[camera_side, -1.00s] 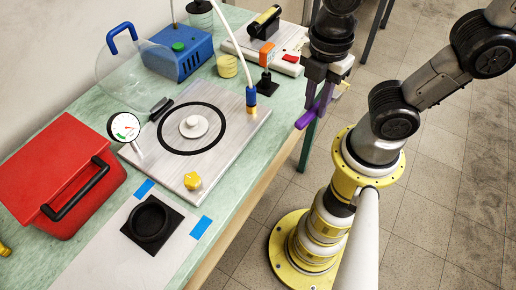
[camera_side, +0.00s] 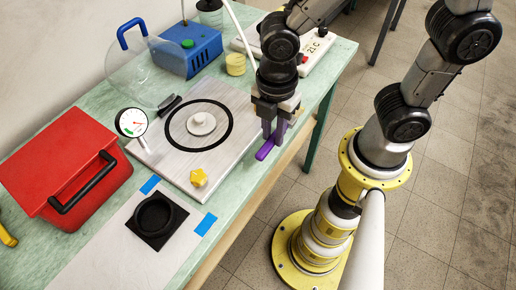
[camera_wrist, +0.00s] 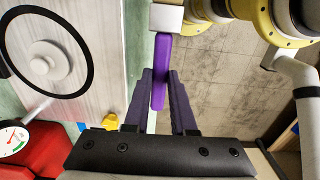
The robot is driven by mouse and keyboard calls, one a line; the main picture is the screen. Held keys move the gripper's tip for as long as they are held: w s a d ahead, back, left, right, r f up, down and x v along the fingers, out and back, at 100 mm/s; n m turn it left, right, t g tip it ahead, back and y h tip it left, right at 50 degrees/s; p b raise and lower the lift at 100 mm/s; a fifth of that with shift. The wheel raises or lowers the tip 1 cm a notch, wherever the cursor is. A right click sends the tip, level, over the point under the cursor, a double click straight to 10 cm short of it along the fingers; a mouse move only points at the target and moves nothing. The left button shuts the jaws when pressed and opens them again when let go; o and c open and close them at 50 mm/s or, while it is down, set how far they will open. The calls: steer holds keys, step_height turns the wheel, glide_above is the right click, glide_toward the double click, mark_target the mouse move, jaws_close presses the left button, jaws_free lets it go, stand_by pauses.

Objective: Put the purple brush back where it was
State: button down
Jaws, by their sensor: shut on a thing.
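The purple brush (camera_side: 265,150) is held between the fingers of my gripper (camera_side: 273,137), above the table's front edge, beside the right side of the metal plate. In the wrist view the purple handle (camera_wrist: 161,75) runs away from me between the two fingers of my gripper (camera_wrist: 160,88). A pale block-like head (camera_wrist: 167,18) is at its far end. Most of the head is hidden in the side view. I cannot tell from these frames where the brush lay before.
The metal plate (camera_side: 172,160) bears a black ring, a white knob (camera_side: 201,123) and a yellow knob (camera_side: 198,177). A dial gauge (camera_side: 132,122), red case (camera_side: 68,170), black pad (camera_side: 150,232) with a round dish and blue pump (camera_side: 195,50) stand around it.

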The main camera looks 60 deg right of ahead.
steer(key=f, duration=0.1)
steer(key=w+a+f, duration=0.1)
steer(key=w+f, duration=0.1)
steer(key=shift+w+a+f, duration=0.1)
steer(key=shift+w+a, duration=0.05)
steer(key=shift+a, duration=0.1)
steer(key=shift+w+a+f, duration=0.1)
steer(key=shift+w+f, duration=0.1)
steer(key=shift+f, duration=1.55)
steer(key=shift+f, duration=0.1)
steer(key=c, duration=1)
jaws_free()
step_height(320, 180, up, 11)
steer(key=s+d+r+m+t, duration=0.2)
steer(key=d+r+m, duration=0.1)
steer(key=d+m, duration=0.2)
steer(key=s+d+r+m+t, duration=0.1)
steer(key=s+d+r+m, duration=0.1)
steer(key=d+m, duration=0.3)
steer(key=s+d+r+m+t, duration=0.2)
steer(key=d+r+m, duration=0.2)
steer(key=m, duration=0.4)
steer(key=shift+s+d+r+t, duration=0.3)
steer(key=shift+s+d, duration=0.1)
steer(key=shift+d, duration=0.05)
